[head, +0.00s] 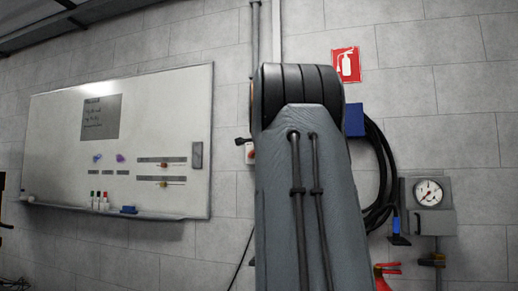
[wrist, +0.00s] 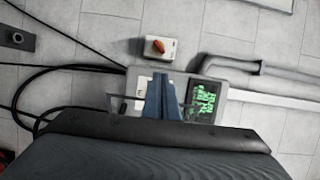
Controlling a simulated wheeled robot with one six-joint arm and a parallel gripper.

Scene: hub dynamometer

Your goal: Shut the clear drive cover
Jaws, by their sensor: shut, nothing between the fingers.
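I cannot make out the clear drive cover with certainty in either view. In the wrist view my gripper (wrist: 160,80) shows as two blue-grey fingers side by side, shut and empty. The fingers overlap a grey control box (wrist: 138,84) with a green-lettered screen (wrist: 204,97) to their right. Thin dark lines run beside the fingers in front of the box; I cannot tell what they belong to. The gripper is hidden in the head view, where my own arm fills the middle.
A switch box (wrist: 157,49) with a red knob is on the wall, with pipes (wrist: 255,75) right of it and black cables (wrist: 70,68) left. The head view shows a whiteboard (head: 60,140), a hose coil (head: 383,175), a gauge (head: 428,192) and a red extinguisher sign (head: 346,65).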

